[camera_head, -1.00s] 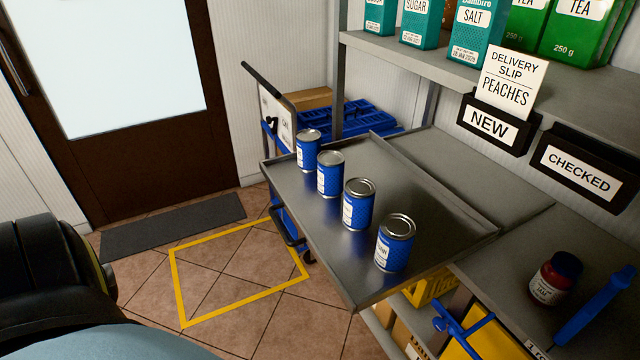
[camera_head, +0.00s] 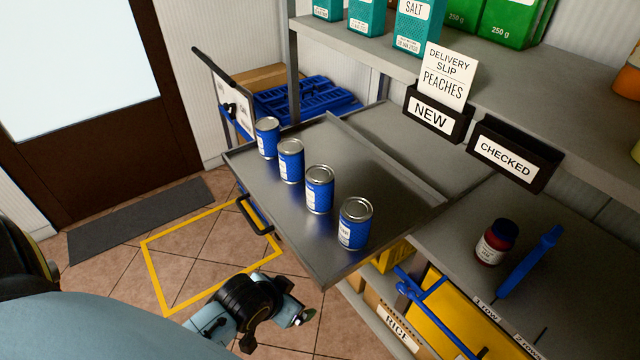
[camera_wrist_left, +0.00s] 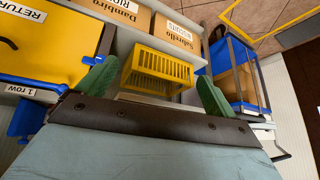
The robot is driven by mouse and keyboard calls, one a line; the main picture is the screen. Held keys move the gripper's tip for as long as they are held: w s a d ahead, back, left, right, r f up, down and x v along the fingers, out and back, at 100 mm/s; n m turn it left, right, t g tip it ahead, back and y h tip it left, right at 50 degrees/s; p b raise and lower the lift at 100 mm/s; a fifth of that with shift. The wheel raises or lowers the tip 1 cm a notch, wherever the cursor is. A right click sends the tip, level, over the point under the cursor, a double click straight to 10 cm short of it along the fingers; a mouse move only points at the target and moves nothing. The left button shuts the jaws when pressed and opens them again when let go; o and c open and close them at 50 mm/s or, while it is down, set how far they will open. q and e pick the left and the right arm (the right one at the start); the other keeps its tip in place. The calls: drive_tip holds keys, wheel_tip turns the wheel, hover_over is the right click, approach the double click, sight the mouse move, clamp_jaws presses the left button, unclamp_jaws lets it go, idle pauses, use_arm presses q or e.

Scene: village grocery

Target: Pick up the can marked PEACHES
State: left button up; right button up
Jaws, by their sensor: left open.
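Several blue cans with silver lids stand upright in a row on a metal tray shelf (camera_head: 390,185) in the head view. From far to near they are a first can (camera_head: 268,138), a second (camera_head: 291,161), a third (camera_head: 319,190) and a fourth (camera_head: 355,224). Their white labels face left and are too small to read, so I cannot tell which is marked PEACHES. My left gripper (camera_head: 300,316) is low in front of the tray, apart from the cans. In the left wrist view its green fingers (camera_wrist_left: 153,85) are spread with nothing between them. My right gripper is not in view.
A delivery slip reading PEACHES (camera_head: 446,78) stands in the NEW holder (camera_head: 434,115), beside a CHECKED holder (camera_head: 512,156). A dark red jar (camera_head: 496,242) stands at right. A yellow crate (camera_wrist_left: 158,68) sits below. A yellow-outlined floor square (camera_head: 210,255) is empty.

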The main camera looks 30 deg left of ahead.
use_arm(q)
wheel_tip(320, 180, up, 7)
drive_tip(key=w+t, duration=0.1)
drive_tip(key=w, duration=0.1)
drive_tip(key=n+t, duration=0.1)
drive_tip(key=t, duration=0.5)
approach(320, 177)
drive_tip(key=shift+t, duration=0.3)
drive_tip(key=w+f, duration=0.2)
drive_tip(key=w, duration=0.1)
drive_tip(key=w+f, duration=0.1)
drive_tip(key=shift+w+a+f, duration=0.15)
drive_tip(key=shift+w+f, duration=0.15)
drive_tip(key=shift+w, duration=0.05)
drive_tip(key=shift+a+r+b+x, duration=0.1)
drive_tip(key=shift+b+x, duration=0.1)
drive_tip(key=shift+x, duration=1.3)
drive_tip(key=shift+a+r+b+x, duration=0.1)
drive_tip(key=shift+a+b+x, duration=0.1)
drive_tip(key=shift+x, duration=1.25)
drive_tip(key=shift+c, duration=0.4)
drive_tip(key=c, duration=1.2)
drive_tip(key=shift+w+r, duration=0.1)
drive_tip(key=shift+c, duration=0.6)
